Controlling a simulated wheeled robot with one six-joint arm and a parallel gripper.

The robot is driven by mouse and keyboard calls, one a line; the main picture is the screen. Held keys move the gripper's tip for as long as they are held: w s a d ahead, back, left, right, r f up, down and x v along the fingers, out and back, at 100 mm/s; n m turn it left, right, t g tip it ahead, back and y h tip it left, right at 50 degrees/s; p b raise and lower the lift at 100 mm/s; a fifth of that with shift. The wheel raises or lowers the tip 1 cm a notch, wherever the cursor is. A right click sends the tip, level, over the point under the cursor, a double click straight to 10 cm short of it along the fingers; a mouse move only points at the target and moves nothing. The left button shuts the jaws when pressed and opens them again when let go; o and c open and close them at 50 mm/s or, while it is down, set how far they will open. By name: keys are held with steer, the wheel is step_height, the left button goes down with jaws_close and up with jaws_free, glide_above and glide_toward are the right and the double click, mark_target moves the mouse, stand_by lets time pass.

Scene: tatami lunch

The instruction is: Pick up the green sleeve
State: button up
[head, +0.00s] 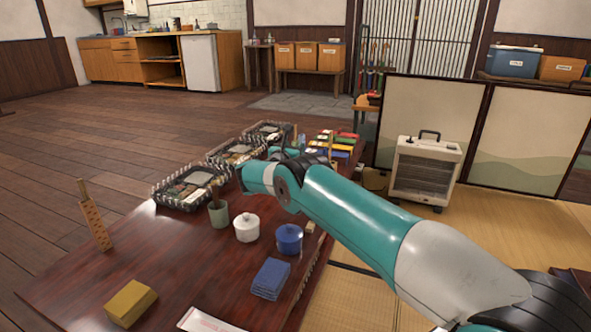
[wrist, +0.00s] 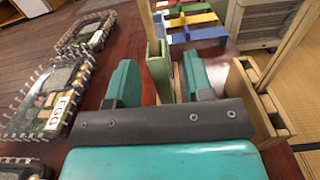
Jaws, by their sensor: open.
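My gripper (wrist: 159,64) is open in the wrist view, with one teal finger on each side of a narrow upright olive-green sleeve (wrist: 158,78). Pale wooden sticks (wrist: 147,25) rise at its top. I cannot tell whether either finger touches it, and its lower end is hidden behind the gripper's dark front bar. In the head view my arm hides this sleeve and most of the gripper. A brighter green piece (wrist: 190,19) lies farther off among coloured pieces.
Red, yellow and blue pieces (wrist: 198,36) lie beyond the fingers. A pale wooden holder (wrist: 268,127) stands close on the right. Lunch trays (head: 190,204) line the left. A cup (head: 218,216), white pot (head: 246,235) and blue pot (head: 289,246) stand nearer on the table (head: 190,262).

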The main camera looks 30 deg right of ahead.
steer(key=shift+w+d+r, duration=0.1)
steer(key=shift+w+d, duration=0.05)
jaws_close()
steer(key=shift+r, duration=0.1)
